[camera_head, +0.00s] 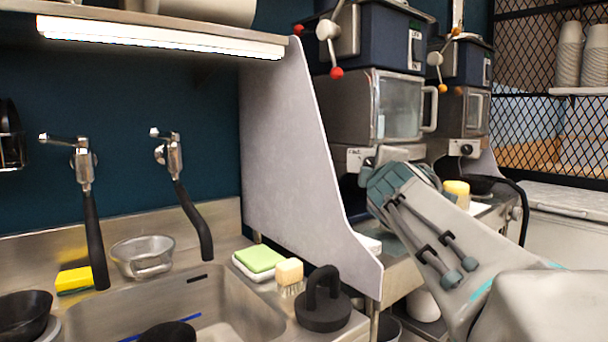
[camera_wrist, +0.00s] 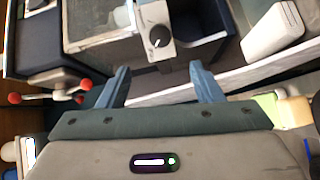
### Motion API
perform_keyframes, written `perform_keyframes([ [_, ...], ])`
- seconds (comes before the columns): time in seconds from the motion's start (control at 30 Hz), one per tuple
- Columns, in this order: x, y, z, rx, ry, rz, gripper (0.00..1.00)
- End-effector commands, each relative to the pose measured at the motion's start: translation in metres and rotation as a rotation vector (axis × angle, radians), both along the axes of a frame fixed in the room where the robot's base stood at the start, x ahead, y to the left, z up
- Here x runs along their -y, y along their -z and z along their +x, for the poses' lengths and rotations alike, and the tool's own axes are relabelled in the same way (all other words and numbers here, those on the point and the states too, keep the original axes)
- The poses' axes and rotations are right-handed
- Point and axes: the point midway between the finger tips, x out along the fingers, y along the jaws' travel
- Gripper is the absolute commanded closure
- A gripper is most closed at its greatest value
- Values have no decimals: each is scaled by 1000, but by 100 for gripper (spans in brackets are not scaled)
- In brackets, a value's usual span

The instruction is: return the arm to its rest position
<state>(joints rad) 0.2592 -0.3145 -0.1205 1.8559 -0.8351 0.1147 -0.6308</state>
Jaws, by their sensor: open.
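My arm reaches in from the lower right in the head view, in front of the steel machines right of the partition. Its hand end is up beside the machine with the clear door (camera_head: 399,108), and the fingertips are hidden there. In the wrist view my gripper (camera_wrist: 160,85) shows two blue-grey fingers spread wide apart with nothing between them. A machine front with a black knob (camera_wrist: 159,37) lies beyond the fingers.
A grey partition (camera_head: 290,150) stands left of the arm, dividing it from the sink (camera_head: 225,295). A green sponge (camera_head: 259,258), a brush (camera_head: 289,275) and a black round-handled tool (camera_head: 323,305) sit on the sink's edge. A mesh rack with stacked cups (camera_head: 569,55) stands at right.

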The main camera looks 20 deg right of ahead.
Motion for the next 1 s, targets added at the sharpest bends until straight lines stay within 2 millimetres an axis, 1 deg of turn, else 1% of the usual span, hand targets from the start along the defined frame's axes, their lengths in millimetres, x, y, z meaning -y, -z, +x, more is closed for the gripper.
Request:
perform_keyframes([
  [0.37, -1, 0, 0, -3, 0, 10, 40],
  [0.47, -7, 5, -1, -20, 6, 82, 40],
  [0.53, -16, 15, -3, -44, 17, 183, 40],
  [0.67, -44, 48, -16, -133, 67, 455, 40],
  [0.7, -55, 62, -23, -169, 92, 545, 40],
  [0.77, -72, 81, -36, -225, 132, 673, 40],
  [0.8, -85, 94, -46, -266, 163, 755, 40],
  [0.87, -104, 111, -63, -330, 216, 871, 40],
  [0.9, -116, 123, -76, -375, 255, 944, 40],
  [0.97, -136, 138, -97, -444, 317, 1043, 40],
  [1.0, -148, 147, -112, -487, 361, 1103, 40],
])
